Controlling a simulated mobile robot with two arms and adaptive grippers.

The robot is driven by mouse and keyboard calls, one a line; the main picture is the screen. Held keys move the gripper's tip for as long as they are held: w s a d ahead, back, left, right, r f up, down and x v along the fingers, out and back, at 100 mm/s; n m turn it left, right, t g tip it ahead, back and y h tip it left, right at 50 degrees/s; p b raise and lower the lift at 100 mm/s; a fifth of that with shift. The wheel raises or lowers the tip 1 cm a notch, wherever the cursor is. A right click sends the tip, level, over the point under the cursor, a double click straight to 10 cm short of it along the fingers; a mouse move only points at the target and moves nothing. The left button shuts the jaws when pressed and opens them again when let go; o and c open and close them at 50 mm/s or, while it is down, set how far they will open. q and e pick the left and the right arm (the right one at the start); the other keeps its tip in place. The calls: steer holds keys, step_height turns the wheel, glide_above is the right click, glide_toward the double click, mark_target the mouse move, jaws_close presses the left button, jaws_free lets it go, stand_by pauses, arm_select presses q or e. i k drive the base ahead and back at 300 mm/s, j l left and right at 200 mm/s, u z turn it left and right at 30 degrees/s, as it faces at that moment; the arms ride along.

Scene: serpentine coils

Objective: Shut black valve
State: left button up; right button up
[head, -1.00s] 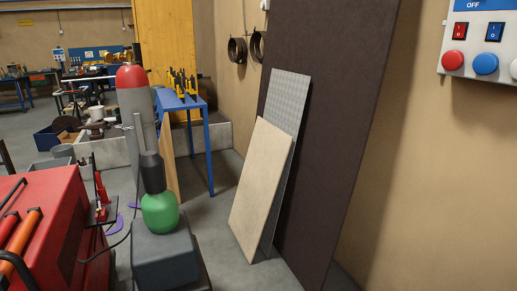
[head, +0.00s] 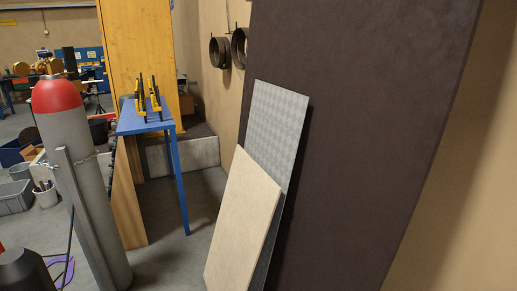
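No black valve can be made out in the head view. A grey gas cylinder with a red top (head: 80,170) stands at the left, with a metal post and chain at its side. A dark rounded object (head: 24,270) is cut off at the lower left corner; I cannot tell what it is. Neither of my grippers shows in the head view.
A beige board (head: 243,222) and a grey metal sheet (head: 275,130) lean against a large dark panel (head: 370,130). A blue table (head: 146,122) with yellow-black clamps stands behind. Open floor (head: 175,262) lies between the cylinder and the boards.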

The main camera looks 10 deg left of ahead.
mark_target(46, 54)
steer(key=i+j+u, duration=0.15)
steer(key=i+u, duration=0.2)
steer(key=i, duration=0.2)
steer(key=i+u, duration=0.4)
steer(key=i, duration=0.15)
steer(key=i+l+u, duration=0.35)
steer(key=i, duration=0.2)
steer(key=j, duration=0.1)
